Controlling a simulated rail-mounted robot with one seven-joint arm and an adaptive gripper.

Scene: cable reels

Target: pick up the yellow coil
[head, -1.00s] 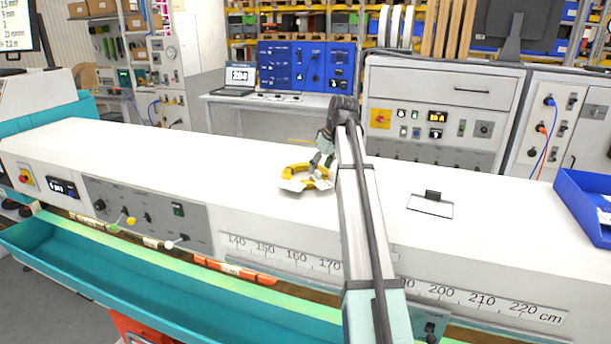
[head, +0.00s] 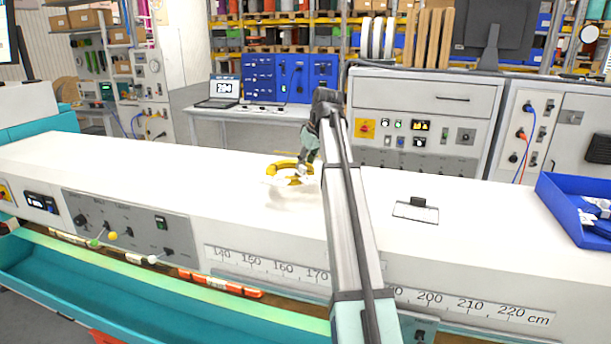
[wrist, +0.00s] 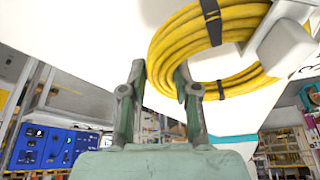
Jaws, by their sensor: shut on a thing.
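The yellow coil (head: 281,168) is a ring of cable at the middle of the white machine top in the head view. It looks slightly raised, with a soft shadow beneath it. My gripper (head: 302,168) is shut on its right side. In the wrist view the yellow coil (wrist: 180,48) fills the upper right, with black ties and a pale tag. The fingers of my gripper (wrist: 157,100) stand apart with the coil's near edge at the right finger. The exact contact is partly hidden.
The long white machine top (head: 130,160) is mostly clear around the coil. A black-handled plate (head: 417,211) lies to the right, and a blue bin (head: 565,200) stands at the far right. A teal tray (head: 150,290) runs along the front.

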